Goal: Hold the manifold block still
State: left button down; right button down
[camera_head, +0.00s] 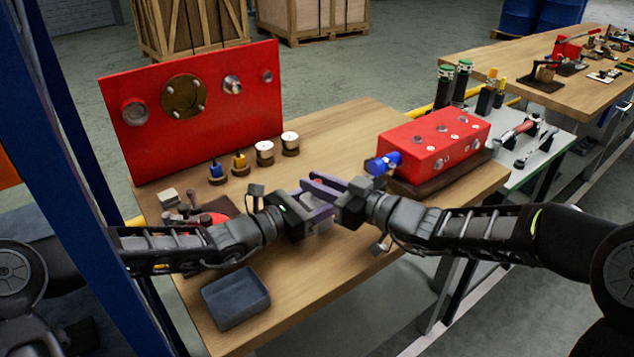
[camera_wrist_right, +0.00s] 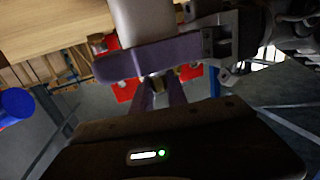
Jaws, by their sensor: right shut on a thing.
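A pale grey block (camera_head: 320,222), which I take to be the manifold block, is between my two grippers above the middle of the bench. Its upper part is hidden by the fingers. In the right wrist view a pale block (camera_wrist_right: 142,18) shows behind a purple finger. My right gripper (camera_head: 322,192) reaches in from the right and is shut on this block. My left gripper (camera_head: 302,215) comes in from the left, close against the right one. Its fingers are largely covered, so I cannot tell whether they grip the block.
A red box with round fittings (camera_head: 435,142) and a blue knob (camera_head: 382,163) stands right of my right gripper. An upright red panel (camera_head: 215,100) is at the back left, with small parts before it. A grey tray (camera_head: 236,298) sits at the front left. Bare wood (camera_head: 330,130) lies behind the grippers.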

jog(key=n+g+y, duration=0.2)
jog(key=g, duration=0.1)
jog(key=shift+w+n+g, duration=0.15)
jog(key=shift+n+g, duration=0.25)
jog(key=shift+n+g+y, duration=0.3)
jog(key=shift+n+g, duration=0.1)
jog(key=shift+g, duration=0.1)
jog(key=c, duration=1.4)
grip_release()
jog(key=shift+c, duration=0.2)
jog(key=m+t+h, duration=0.2)
jog(key=t, duration=0.1)
jog(key=m+t+h, duration=0.1)
jog(key=m+t, duration=0.1)
jog(key=shift+s+a, duration=0.15)
jog(key=shift+s, duration=0.1)
jog(key=shift+m+t+h, duration=0.6)
jog(key=shift+t+h, duration=0.1)
jog(key=shift+t, duration=0.1)
jog(key=shift+w+m+t+h, duration=0.1)
jog(key=shift+m+t+h, duration=0.3)
